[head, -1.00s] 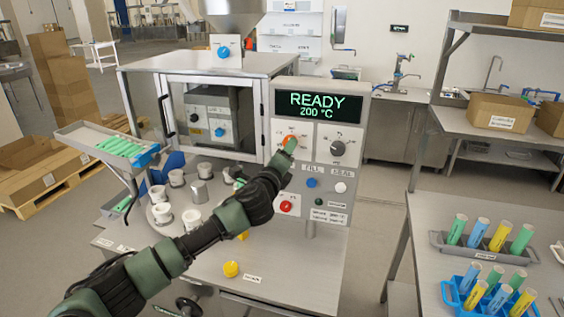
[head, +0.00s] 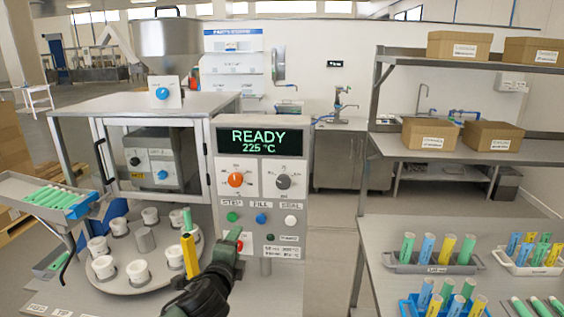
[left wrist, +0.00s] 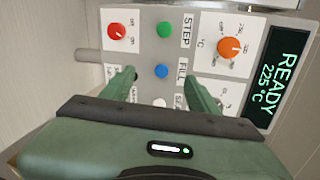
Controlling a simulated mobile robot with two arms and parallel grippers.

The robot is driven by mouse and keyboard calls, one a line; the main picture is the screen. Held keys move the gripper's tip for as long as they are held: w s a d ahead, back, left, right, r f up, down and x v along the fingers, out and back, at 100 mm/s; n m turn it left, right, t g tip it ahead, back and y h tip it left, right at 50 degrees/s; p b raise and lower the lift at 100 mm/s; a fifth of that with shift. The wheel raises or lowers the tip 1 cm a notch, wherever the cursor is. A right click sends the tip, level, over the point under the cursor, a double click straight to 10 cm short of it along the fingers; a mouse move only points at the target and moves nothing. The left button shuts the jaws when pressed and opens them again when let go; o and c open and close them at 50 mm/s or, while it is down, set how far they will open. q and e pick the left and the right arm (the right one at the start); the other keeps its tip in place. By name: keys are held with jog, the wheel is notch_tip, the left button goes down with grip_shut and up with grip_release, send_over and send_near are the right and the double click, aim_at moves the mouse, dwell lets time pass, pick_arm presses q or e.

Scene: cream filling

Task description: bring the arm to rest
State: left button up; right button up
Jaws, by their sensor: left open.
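My left gripper (head: 232,243) is in front of the lower part of the filling machine's control panel (head: 258,212), its arm coming up from the bottom of the head view. It hides part of the panel's lower left, where a little red shows. In the left wrist view its two fingers (left wrist: 163,90) are spread with nothing between them, pointing at the panel. The orange knob (head: 236,180) is apart from the fingers; it also shows in the left wrist view (left wrist: 229,47). The display (head: 251,142) reads READY 225 °C. My right gripper is not in view.
A tray of green tubes (head: 50,196) is at far left. A table with tube racks (head: 437,262) stands at right. Floor shows between the machine and table.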

pick_arm(q)
jog(key=s+f+n+g, duration=0.3)
jog(key=s+f+n, duration=0.2)
jog(key=s+f, duration=0.45)
jog(key=s+a+f+n+g, duration=0.2)
jog(key=s+f+n+g, duration=0.15)
jog(key=s, duration=0.75)
jog(key=s+a+f+n+g, duration=0.1)
jog(key=s+f+n+g, duration=0.3)
jog(key=s, duration=0.7)
jog(key=s+a+f+n+g, duration=0.2)
jog(key=s+f+n, duration=0.25)
jog(key=s, duration=0.75)
notch_tip(320, 180, down, 29)
jog(key=b, duration=0.5)
jog(key=s+a+f+g+b, duration=0.1)
jog(key=s+f+b, duration=0.1)
jog(key=s+f, duration=0.6)
jog(key=s+a+f+g+b, duration=0.1)
jog(key=s+f+b, duration=0.1)
jog(key=s+f, duration=0.7)
notch_tip(320, 180, down, 5)
jog(key=shift+s+a+f+b, duration=0.1)
jog(key=shift+s+a+b, duration=0.1)
jog(key=shift+b, duration=0.1)
